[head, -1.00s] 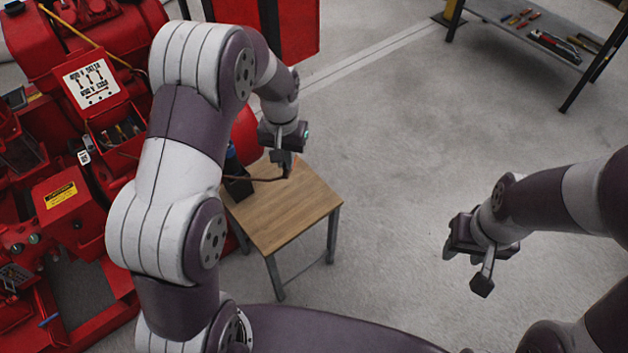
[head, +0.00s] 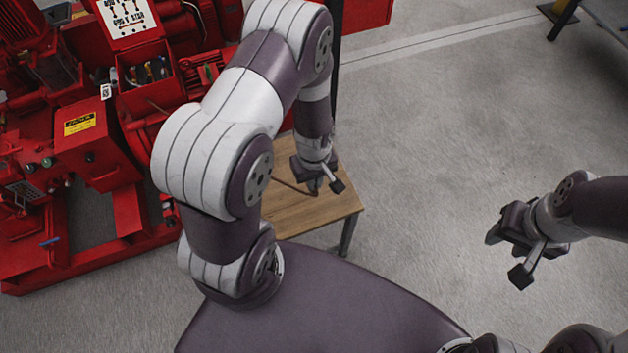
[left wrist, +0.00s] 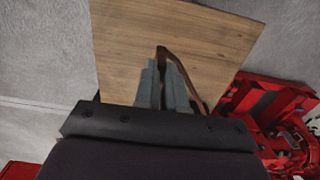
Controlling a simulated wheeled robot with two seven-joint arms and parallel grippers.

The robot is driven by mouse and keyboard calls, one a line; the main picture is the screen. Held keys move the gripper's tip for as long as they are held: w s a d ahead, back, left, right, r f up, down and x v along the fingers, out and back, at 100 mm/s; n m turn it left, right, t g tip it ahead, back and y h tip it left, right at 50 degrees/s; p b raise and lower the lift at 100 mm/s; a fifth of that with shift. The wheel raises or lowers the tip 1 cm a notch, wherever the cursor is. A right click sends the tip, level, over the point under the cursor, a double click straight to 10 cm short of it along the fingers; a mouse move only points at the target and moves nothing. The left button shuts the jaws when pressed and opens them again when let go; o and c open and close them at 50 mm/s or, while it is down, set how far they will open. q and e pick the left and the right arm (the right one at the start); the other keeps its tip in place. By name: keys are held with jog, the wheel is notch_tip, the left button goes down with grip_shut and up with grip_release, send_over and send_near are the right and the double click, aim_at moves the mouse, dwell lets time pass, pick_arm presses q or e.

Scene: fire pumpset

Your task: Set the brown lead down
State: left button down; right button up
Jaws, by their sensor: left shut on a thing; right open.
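The brown lead (head: 296,188) shows as a thin line reaching my left gripper (head: 320,186). In the left wrist view the lead (left wrist: 187,70) has its end between the fingertips of my left gripper (left wrist: 165,72) and curves away to the right, over the wooden table top. My left gripper is shut on the lead, low over the small wooden table (head: 290,216); I cannot tell whether the lead's end touches the top. The table top also fills the middle of the left wrist view (left wrist: 125,35). My right gripper (head: 508,256) is open and empty above the floor at the right.
The red pumpset (head: 95,150) stands at the left, with an open red bin of tools (head: 146,75) on it. My left arm hides part of the table. The grey floor right of the table is clear. A dark bench edge (head: 603,18) shows at the top right.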

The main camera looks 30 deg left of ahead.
pick_arm(q)
jog(key=w+f, duration=0.1)
jog(key=f, duration=0.1)
jog(key=w+a+f+b, duration=0.1)
jog(key=f, duration=0.1)
jog(key=w+a+f, duration=0.1)
jog(key=f, duration=0.1)
jog(key=shift+w+f+b, duration=0.25)
jog(key=shift+w+b, duration=0.1)
jog(key=shift+b, duration=0.05)
